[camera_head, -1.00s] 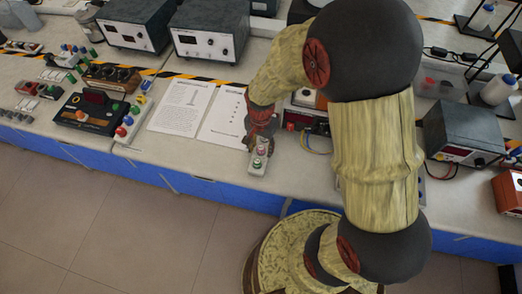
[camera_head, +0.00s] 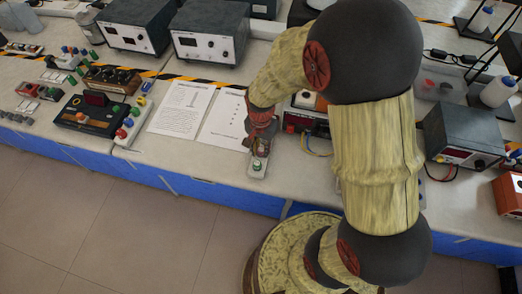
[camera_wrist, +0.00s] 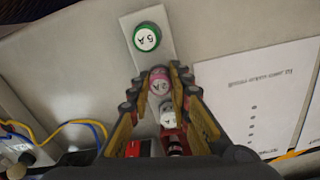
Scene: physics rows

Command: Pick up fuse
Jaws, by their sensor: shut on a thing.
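A grey fuse strip (camera_head: 257,171) lies near the table's front edge. In the wrist view the strip (camera_wrist: 153,58) carries a green fuse marked 5 A (camera_wrist: 147,37), which also shows in the head view (camera_head: 257,166). A pink fuse marked 2 A (camera_wrist: 159,80) is between my fingertips. A white-topped fuse (camera_wrist: 168,117) and a red part sit deeper between the fingers. My gripper (camera_wrist: 160,83) is shut on the pink fuse, pointing down over the strip. In the head view my gripper (camera_head: 261,147) hides part of the strip. I cannot tell whether the pink fuse is lifted.
Printed sheets (camera_head: 183,110) lie left of my gripper. A red-fronted meter with wires (camera_head: 306,122) stands close on the right. A black panel with a button strip (camera_head: 96,113) is further left. Grey power units (camera_head: 209,32) stand behind. Bare table lies in front of the sheets.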

